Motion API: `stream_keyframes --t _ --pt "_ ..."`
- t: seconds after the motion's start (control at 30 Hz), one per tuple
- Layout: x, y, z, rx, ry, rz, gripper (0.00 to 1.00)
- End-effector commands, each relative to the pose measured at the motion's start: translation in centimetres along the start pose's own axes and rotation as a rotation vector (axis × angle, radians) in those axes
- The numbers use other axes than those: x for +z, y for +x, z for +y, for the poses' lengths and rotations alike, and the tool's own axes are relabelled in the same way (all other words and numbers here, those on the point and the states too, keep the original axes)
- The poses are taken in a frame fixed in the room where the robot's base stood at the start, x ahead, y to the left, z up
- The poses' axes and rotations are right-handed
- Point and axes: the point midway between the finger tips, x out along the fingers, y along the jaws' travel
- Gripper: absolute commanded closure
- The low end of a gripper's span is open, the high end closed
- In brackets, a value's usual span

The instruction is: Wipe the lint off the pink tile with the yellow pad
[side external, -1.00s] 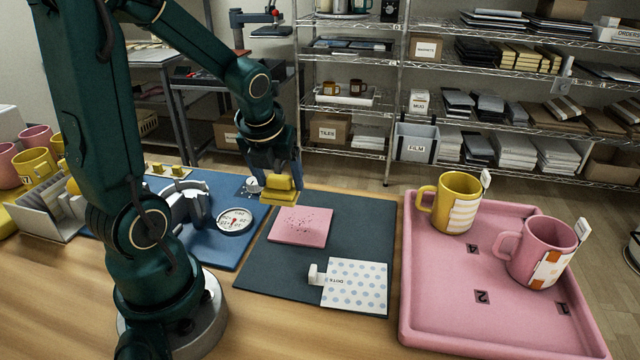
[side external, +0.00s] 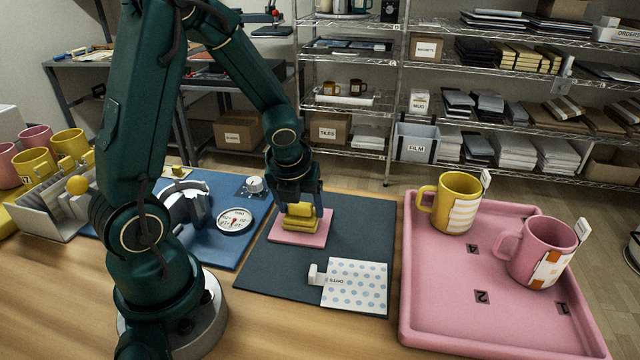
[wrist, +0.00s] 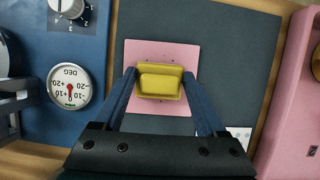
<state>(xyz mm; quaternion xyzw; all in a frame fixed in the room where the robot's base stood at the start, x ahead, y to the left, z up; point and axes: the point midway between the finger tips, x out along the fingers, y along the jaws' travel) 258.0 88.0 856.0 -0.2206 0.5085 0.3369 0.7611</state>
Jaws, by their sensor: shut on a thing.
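The pink tile (side external: 285,238) lies flat on the dark mat, and it also shows in the wrist view (wrist: 150,52). My gripper (side external: 298,207) is over the tile, shut on the yellow pad (side external: 299,224). In the wrist view the pad (wrist: 160,81) sits between the two fingers (wrist: 160,84) over the middle of the tile. The pad appears to touch the tile, though its underside is hidden. A few tiny dark specks of lint show beside the pad in the wrist view; the pad hides the tile's middle.
A dotted sheet (side external: 356,285) with a white handle lies at the mat's (side external: 365,225) front. A pink tray (side external: 440,290) with a yellow mug (side external: 455,203) and a pink mug (side external: 540,250) stands to the right. A blue press base with a dial (side external: 235,220) is at the left.

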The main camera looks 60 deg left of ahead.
Motion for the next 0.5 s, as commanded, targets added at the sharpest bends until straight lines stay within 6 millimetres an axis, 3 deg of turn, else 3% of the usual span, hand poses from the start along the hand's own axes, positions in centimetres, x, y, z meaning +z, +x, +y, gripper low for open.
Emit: stream_keyframes --t 0.4,0.5 --pt "0.1 0.0 -4.0 -0.006 0.001 -0.001 0.78" --pt "0.1 0.0 -2.8 -0.001 -0.006 0.0 0.78"
